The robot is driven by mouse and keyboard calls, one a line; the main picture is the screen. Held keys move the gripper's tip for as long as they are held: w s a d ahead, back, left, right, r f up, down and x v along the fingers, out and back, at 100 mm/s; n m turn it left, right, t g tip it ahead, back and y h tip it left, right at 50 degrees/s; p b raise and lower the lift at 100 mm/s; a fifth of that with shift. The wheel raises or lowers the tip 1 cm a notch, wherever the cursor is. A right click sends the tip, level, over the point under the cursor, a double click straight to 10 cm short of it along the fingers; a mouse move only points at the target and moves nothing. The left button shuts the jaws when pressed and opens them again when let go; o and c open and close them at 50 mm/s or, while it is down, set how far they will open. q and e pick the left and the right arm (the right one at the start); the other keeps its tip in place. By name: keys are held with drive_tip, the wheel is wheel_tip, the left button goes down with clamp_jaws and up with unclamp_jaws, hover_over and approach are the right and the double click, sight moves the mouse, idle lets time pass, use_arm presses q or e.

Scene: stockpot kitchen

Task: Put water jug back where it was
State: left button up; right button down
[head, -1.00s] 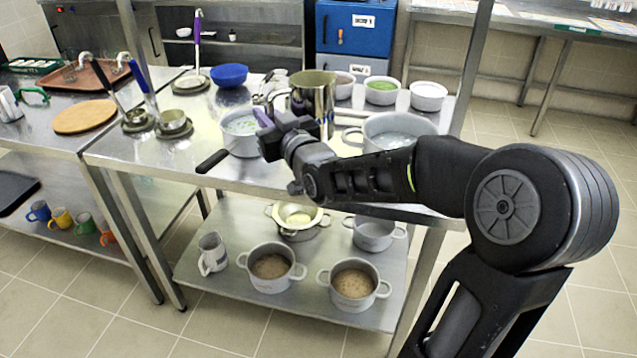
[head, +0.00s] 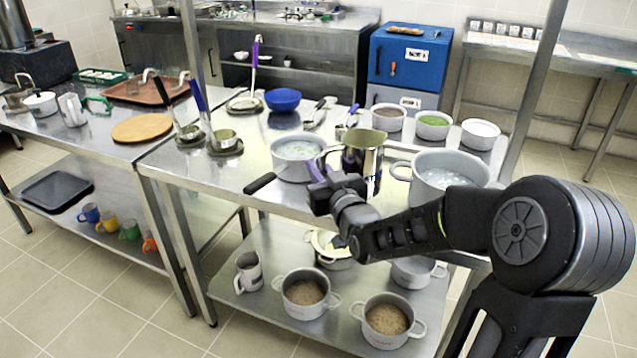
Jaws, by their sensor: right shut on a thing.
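A shiny metal jug (head: 364,158) is upright between the two large pots at the front of the steel table. My right gripper (head: 321,178) is at the jug's left side and is shut on its handle, partly hidden by my own wrist. Whether the jug's base touches the table cannot be told, because my arm covers it. My left gripper is not in view.
A large pot (head: 284,164) stands left of the jug and another pot (head: 434,192) stands right of it. Ladles on rests (head: 224,150) stand at the left. The lower shelf (head: 230,299) holds pots and a grey jug (head: 247,275).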

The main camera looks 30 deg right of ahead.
drive_tip(key=shift+f, duration=1.9)
drive_tip(key=shift+f+b, duration=0.15)
drive_tip(key=shift+b, duration=0.3)
drive_tip(key=c, duration=1.5)
unclamp_jaws()
drive_tip(key=shift+o, duration=0.2)
